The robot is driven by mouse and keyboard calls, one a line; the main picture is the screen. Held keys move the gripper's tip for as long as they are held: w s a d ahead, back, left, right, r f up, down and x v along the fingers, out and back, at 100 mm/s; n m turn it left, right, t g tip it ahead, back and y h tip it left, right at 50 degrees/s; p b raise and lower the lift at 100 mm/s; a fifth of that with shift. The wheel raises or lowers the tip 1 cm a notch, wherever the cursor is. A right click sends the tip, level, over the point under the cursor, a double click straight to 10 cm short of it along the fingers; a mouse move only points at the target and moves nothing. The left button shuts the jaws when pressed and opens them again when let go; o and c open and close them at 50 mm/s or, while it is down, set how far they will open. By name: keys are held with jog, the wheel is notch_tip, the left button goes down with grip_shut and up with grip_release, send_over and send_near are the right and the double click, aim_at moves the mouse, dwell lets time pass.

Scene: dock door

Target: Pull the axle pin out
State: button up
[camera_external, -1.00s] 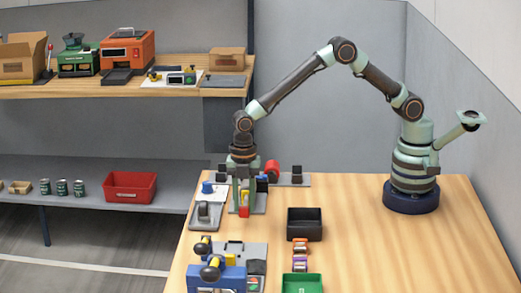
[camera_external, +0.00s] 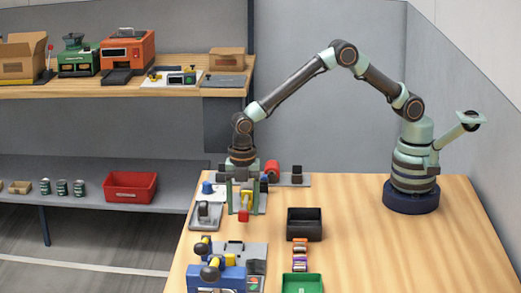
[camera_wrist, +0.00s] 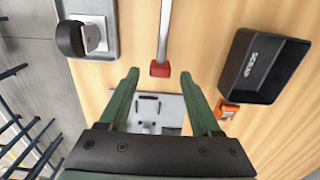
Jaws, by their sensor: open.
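A grey rod with a red end (camera_wrist: 160,69) shows in the wrist view, beyond the gap between my fingers; I cannot tell for certain that it is the axle pin. A red end piece (camera_external: 243,216) also shows in the outside view, just below my gripper, with a yellow part (camera_external: 247,199) above it between the fingers. My gripper (camera_external: 242,211) points down over the small plate at the table's back left. In the wrist view its two green fingers (camera_wrist: 163,84) are spread apart with nothing held between them. My wrist hides much of the fixture.
A grey fixture with a black knob (camera_wrist: 71,39) stands close at left. A black scrap bin (camera_external: 305,226) and small spools (camera_external: 300,247) are at right. A blue device with yellow-black handles (camera_external: 217,277) and a green tray (camera_external: 302,284) are in front. The table's right side is clear.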

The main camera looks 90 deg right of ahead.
notch_tip(320, 180, up, 12)
dwell(0.4)
jog(key=shift+f, duration=0.15)
jog(key=s+d+r+m+t, duration=0.3)
jog(key=s+d+r+m, duration=0.6)
jog(key=d, duration=0.3)
jog(key=s+d+m+t, duration=0.2)
jog(key=s+d+m, duration=0.5)
jog(key=s+m, duration=0.2)
jog(key=shift+s+f+t, duration=0.25)
jog(key=shift+f+t, duration=0.05)
jog(key=shift+f, duration=0.1)
